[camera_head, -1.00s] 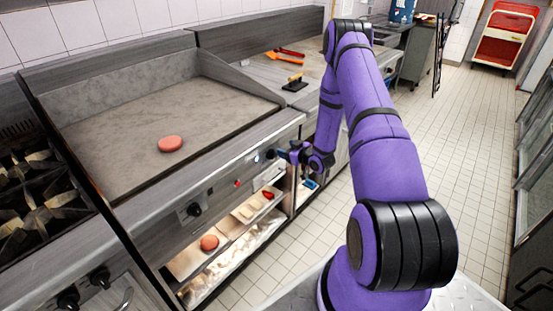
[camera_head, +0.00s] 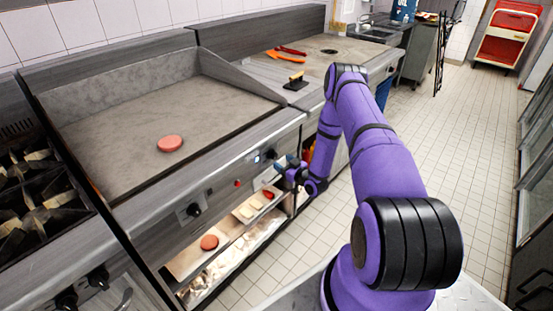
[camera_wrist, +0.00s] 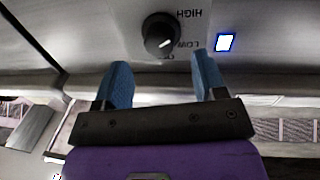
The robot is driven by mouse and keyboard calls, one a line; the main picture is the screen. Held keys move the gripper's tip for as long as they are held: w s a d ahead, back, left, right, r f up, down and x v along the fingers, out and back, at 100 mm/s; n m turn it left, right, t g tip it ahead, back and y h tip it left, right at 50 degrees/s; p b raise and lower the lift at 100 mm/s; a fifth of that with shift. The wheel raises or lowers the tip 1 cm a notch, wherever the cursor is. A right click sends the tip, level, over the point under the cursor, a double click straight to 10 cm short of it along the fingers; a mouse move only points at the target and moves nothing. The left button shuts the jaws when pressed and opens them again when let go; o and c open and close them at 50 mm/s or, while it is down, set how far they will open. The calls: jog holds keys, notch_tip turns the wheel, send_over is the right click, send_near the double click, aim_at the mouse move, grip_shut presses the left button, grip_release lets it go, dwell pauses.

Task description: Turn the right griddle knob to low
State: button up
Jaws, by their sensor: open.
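The right griddle knob (camera_wrist: 158,34) is a round black dial on the metal front panel, and it also shows in the head view (camera_head: 271,154). In the wrist view its white mark points toward the LOW lettering, which appears upside down with HIGH beyond it. My gripper (camera_wrist: 162,74) has two blue fingers spread apart with nothing between them. The knob lies ahead of the fingertips, between their lines and apart from them. In the head view my gripper (camera_head: 282,165) is just below and to the right of the knob.
The left griddle knob (camera_head: 193,209) and a red light (camera_head: 237,183) are on the same panel. A lit indicator (camera_wrist: 225,42) is beside the right knob. A patty (camera_head: 170,144) lies on the griddle. An open shelf with food trays (camera_head: 190,262) is below. The tiled floor is clear.

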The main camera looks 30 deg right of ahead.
aim_at(276, 157)
jog(key=shift+w+a, duration=0.2)
jog(key=shift+w, duration=0.95)
jog(key=shift+w+a, duration=0.15)
jog(key=shift+w, duration=1)
jog(key=c, duration=0.9)
